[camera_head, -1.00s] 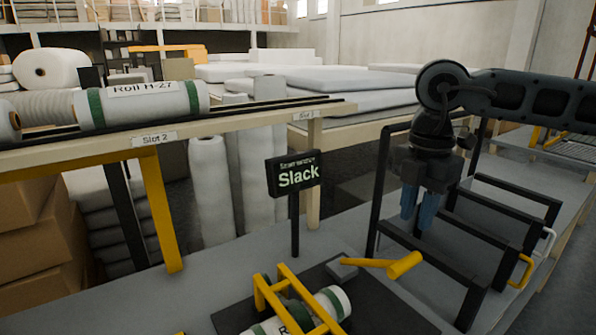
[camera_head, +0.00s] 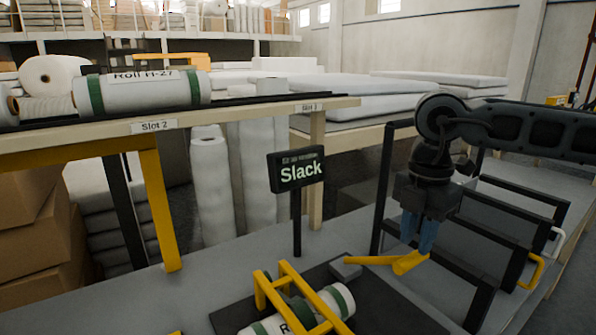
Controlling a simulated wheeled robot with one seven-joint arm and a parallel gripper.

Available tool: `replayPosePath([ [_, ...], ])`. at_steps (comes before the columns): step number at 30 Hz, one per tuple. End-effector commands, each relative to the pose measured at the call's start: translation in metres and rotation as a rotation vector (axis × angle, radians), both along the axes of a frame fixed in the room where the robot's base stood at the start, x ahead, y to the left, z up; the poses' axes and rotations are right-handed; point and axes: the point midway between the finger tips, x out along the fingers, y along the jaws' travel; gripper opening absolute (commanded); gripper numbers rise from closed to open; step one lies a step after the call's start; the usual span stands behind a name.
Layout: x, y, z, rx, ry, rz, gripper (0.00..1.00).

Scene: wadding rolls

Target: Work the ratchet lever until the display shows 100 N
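The ratchet lever (camera_head: 368,260) is yellow with a thicker grip at its right end (camera_head: 408,264). It reaches right from a grey block beside the yellow frame (camera_head: 290,268). A white roll with green bands (camera_head: 342,299) lies under that frame, partly cut off by the lower edge. The display (camera_head: 297,170) on a black post reads "Slack"; the small line above is unreadable. My gripper (camera_head: 418,246) points down with its two blue fingers at the lever grip. A gap shows between the fingers, which look open. Whether they touch the grip is unclear.
A shelf (camera_head: 230,117) labelled Slot 2 holds Roll H-27 (camera_head: 140,93) at left. Black upright frames (camera_head: 505,225) stand right of my gripper on the grey bench (camera_head: 190,288).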

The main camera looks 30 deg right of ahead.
Motion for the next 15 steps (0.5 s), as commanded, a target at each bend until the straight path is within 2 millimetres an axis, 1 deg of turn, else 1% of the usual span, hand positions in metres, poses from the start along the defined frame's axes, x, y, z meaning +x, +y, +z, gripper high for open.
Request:
replayPosePath([
  [8,0.000,0.000,-0.001,0.000,0.000,0.000,0.28],
  [15,0.000,0.000,-0.011,0.000,0.000,0.000,0.28],
])
